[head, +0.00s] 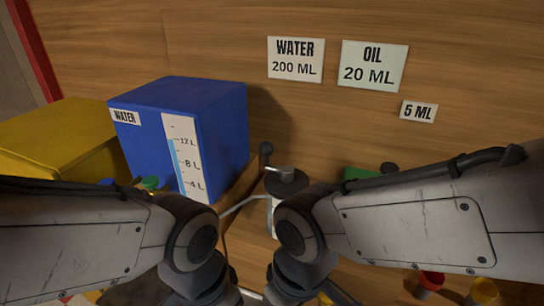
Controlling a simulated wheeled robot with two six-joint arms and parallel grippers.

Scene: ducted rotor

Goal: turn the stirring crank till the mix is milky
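A pale vessel with a dark round top (286,181) stands between my two arms, partly hidden by my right wrist. A dark-knobbed upright rod (265,152) stands just behind it, and a thin light rod (240,204) runs to its left side. I cannot tell which part is the stirring crank, and the mix inside is not visible. My left and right arms reach in from both sides, with their wrists low in the middle. The gripper fingers are below the picture's edge, so any hold is hidden.
A blue water tank (225,125) with a level scale stands left, beside a yellow box (70,140). Labels for water (296,60), oil (374,65) and 5 ml (419,111) are on the wooden wall. A green item (358,173) and a red item (431,281) show right.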

